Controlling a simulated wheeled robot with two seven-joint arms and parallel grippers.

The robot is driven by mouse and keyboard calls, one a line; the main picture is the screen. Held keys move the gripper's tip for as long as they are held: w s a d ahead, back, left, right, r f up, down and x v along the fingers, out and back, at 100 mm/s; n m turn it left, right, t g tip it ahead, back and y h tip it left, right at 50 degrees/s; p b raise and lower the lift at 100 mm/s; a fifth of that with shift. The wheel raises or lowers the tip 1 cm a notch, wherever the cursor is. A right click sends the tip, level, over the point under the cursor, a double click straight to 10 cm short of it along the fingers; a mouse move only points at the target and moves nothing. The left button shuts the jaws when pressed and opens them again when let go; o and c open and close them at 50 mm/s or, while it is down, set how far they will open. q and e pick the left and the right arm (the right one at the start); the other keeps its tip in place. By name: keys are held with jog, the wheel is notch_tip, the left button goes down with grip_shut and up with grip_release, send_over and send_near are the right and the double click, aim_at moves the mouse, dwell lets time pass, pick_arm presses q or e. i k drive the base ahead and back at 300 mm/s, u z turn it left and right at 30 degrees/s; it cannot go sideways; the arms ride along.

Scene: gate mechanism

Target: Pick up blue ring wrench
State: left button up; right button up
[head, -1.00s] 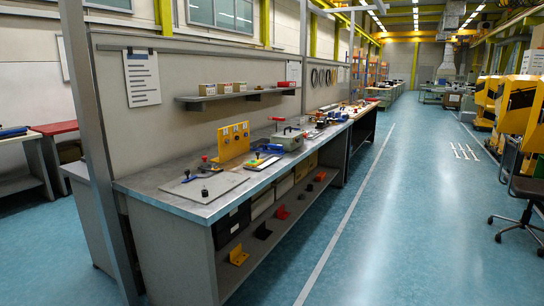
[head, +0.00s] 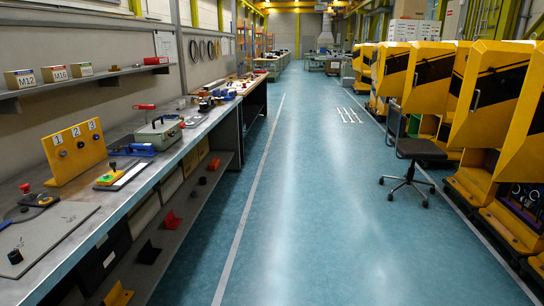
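A small blue piece (head: 5,225) shows at the left edge of the picture, beside the grey plate on the workbench. It is cut off by the frame, and I cannot tell whether it is the blue ring wrench. Another blue object (head: 140,147) lies further back on the bench, near the green-grey case; its shape is too small to make out. The workbench (head: 52,262) runs along the left side. Neither of my grippers is in view.
A yellow panel (head: 75,152) numbered 1, 2, 3 stands on the bench, near a grey plate (head: 48,232) and a green-grey case (head: 158,136). The blue floor (head: 300,210) is clear. A chair (head: 415,150) and yellow machines (head: 490,95) stand right.

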aim_at(141, 146)
jog(key=z, duration=0.15)
jog(key=i, duration=1.95)
jog(key=u, duration=1.05)
jog(key=i, duration=1.15)
jog(key=u, duration=1.3)
